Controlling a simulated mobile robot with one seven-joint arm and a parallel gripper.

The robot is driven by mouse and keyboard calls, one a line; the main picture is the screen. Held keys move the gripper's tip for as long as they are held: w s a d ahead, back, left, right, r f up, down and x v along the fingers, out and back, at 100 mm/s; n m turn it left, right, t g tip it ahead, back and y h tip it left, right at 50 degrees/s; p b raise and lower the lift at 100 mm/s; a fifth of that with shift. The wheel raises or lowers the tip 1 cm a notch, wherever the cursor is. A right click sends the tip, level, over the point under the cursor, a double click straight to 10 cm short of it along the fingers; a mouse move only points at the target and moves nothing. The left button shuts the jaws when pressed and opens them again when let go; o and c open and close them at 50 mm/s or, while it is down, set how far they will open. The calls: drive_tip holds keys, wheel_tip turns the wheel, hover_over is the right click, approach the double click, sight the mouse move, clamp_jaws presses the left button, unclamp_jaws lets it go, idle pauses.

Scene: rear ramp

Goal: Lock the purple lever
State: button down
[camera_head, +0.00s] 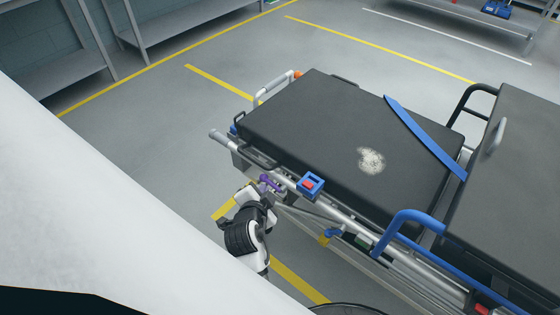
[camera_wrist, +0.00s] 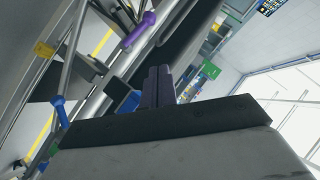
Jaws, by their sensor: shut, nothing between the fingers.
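The purple lever (camera_head: 269,183) sits on the side frame of the stretcher, near its left end in the head view. In the wrist view the purple lever (camera_wrist: 139,30) is a rod with a rounded end, slanting above and left of the fingers. My gripper (camera_wrist: 159,82) is shut and empty, with its fingertips a short way from the lever and apart from it in that view. In the head view my gripper (camera_head: 256,194) is right beside the lever, and whether they touch cannot be told there.
The stretcher's black mattress (camera_head: 320,125) carries a blue strap (camera_head: 425,135) and a pale patch. A blue buckle with a red button (camera_head: 310,185) is close right of the lever. A blue knob (camera_wrist: 59,112) and a yellow tag (camera_wrist: 44,49) lie left. Floor left of the stretcher is clear.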

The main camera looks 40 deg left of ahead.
drive_tip(key=shift+d+f, duration=0.25)
drive_tip(key=s+a+f+p+x, duration=0.1)
drive_tip(key=p+x, duration=0.1)
drive_tip(key=x, duration=1)
drive_tip(key=shift+a+f, duration=0.45)
drive_tip(key=shift+f, duration=0.05)
